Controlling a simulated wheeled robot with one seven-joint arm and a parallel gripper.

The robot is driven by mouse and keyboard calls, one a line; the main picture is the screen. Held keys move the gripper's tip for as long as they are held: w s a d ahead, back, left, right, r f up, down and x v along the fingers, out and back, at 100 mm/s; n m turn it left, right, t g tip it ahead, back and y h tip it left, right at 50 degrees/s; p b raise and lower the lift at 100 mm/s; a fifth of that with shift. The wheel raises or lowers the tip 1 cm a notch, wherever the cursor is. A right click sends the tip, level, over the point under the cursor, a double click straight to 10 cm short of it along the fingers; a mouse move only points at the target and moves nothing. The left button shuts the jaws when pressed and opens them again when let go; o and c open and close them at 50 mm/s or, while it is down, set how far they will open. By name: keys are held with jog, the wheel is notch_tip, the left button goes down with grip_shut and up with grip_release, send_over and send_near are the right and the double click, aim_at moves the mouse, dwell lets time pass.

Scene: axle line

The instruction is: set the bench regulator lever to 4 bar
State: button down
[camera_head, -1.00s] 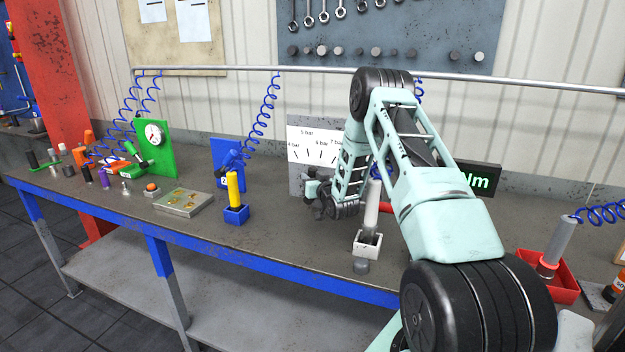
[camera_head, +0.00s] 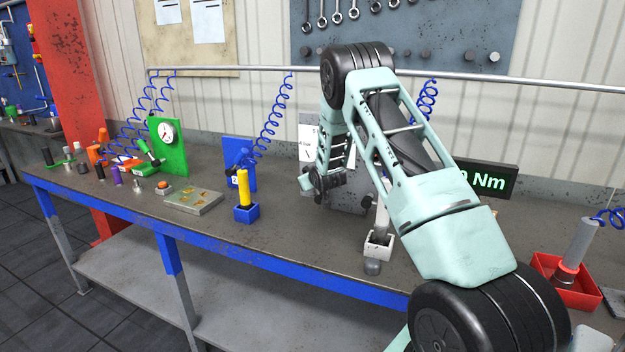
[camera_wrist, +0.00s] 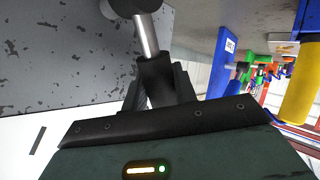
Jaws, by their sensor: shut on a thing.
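The bench regulator's grey panel (camera_head: 350,196) stands on the bench behind my arm. Its white scale (camera_head: 308,130) is mostly covered by my arm, so its marks cannot be read there. My gripper (camera_head: 312,183) is at the panel's lower left part. In the wrist view the lever (camera_wrist: 148,38) has a bright metal rod running from a dark pivot to a black grip (camera_wrist: 157,72). My gripper (camera_wrist: 160,92) is shut on that grip. The grey panel (camera_wrist: 65,50) and a corner of the white scale (camera_wrist: 25,130) show beside it. The lever's reading cannot be told.
A yellow-handled tool stands in a blue holder (camera_head: 246,214) left of my gripper. A white holder (camera_head: 378,246) with a grey tool stands close by in front. A torque display (camera_head: 487,180) and a red tray (camera_head: 568,285) are to the right.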

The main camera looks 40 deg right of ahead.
dwell(0.4)
jog(key=c, duration=1.4)
grip_release()
jog(key=shift+w, duration=0.1)
jog(key=b+v, duration=0.4)
jog(key=v, duration=1.3)
jog(key=shift+a, duration=0.1)
